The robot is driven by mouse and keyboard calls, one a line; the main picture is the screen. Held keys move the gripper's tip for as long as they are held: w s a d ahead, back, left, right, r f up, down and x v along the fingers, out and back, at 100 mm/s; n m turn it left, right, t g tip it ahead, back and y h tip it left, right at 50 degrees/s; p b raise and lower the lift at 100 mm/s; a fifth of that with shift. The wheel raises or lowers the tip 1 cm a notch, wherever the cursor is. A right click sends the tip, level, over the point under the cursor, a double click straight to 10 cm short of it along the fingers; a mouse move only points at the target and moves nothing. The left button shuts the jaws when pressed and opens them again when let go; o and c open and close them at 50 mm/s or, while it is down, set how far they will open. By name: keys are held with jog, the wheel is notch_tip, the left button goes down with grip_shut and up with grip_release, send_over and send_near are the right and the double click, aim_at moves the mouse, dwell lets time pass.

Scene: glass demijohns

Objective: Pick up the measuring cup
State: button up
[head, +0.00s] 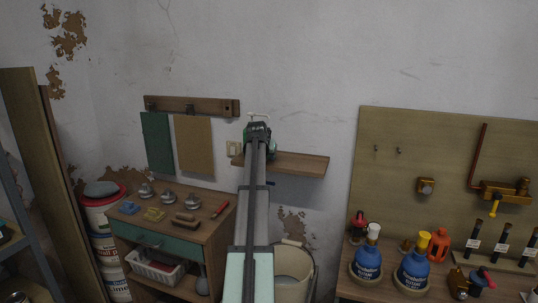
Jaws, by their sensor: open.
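I cannot make out a measuring cup in the head view. My arm reaches up the middle of the picture, and my gripper (258,129) is at its far end, in front of the white wall and close to a small wooden wall shelf (300,164). My gripper is open, but it is small and mostly seen from behind, so its fingertips are hard to see. My arm hides part of the shelf.
A wooden cabinet (168,232) with clamps and tools on top stands left. A cream bucket (294,268) is below the shelf. Blue bottles (367,262) and tools crowd the right bench, before a pegboard (450,150). The wall above the shelf is clear.

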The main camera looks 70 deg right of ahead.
jog(key=shift+c, duration=0.2)
grip_shut()
dwell(0.3)
